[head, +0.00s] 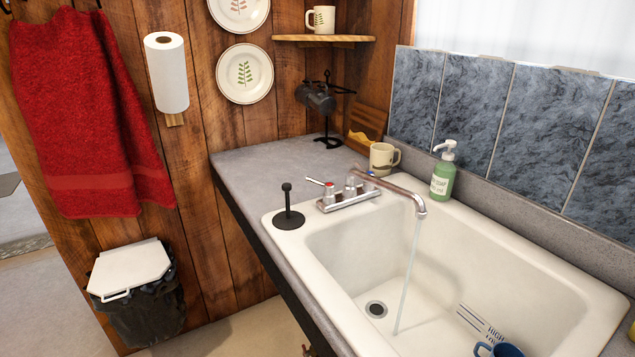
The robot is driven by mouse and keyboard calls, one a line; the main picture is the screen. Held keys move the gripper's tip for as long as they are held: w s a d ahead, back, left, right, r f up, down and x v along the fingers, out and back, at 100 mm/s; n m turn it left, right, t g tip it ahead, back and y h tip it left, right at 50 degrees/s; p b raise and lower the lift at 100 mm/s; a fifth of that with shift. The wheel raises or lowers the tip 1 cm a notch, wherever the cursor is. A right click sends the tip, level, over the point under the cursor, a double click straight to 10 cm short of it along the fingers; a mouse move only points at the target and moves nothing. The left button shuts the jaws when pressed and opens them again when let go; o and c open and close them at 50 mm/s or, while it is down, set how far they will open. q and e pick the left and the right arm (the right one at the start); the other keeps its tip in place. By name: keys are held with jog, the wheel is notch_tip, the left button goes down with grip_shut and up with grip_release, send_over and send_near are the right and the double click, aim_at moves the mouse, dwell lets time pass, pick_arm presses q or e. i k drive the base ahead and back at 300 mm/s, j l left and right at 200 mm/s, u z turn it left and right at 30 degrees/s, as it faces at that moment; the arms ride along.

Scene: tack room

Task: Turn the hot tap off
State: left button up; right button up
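The chrome tap (348,198) stands on the left rim of the white sink. Its hot handle (329,187), with a red mark, is on the near-left side and its lever points left. The cold handle (369,176), with a blue mark, is on the far side, partly behind the spout (400,191). A thin stream of water (407,280) runs from the spout into the sink basin (460,270). Neither of my grippers is in view.
A black plunger-like stopper (288,212) stands on the sink rim left of the tap. A cream mug (383,160) and a green soap bottle (443,172) stand behind it. A blue mug (498,350) is in the sink. The space above the basin is free.

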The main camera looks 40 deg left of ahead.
aim_at(328, 188)
jog(key=u, duration=1.2)
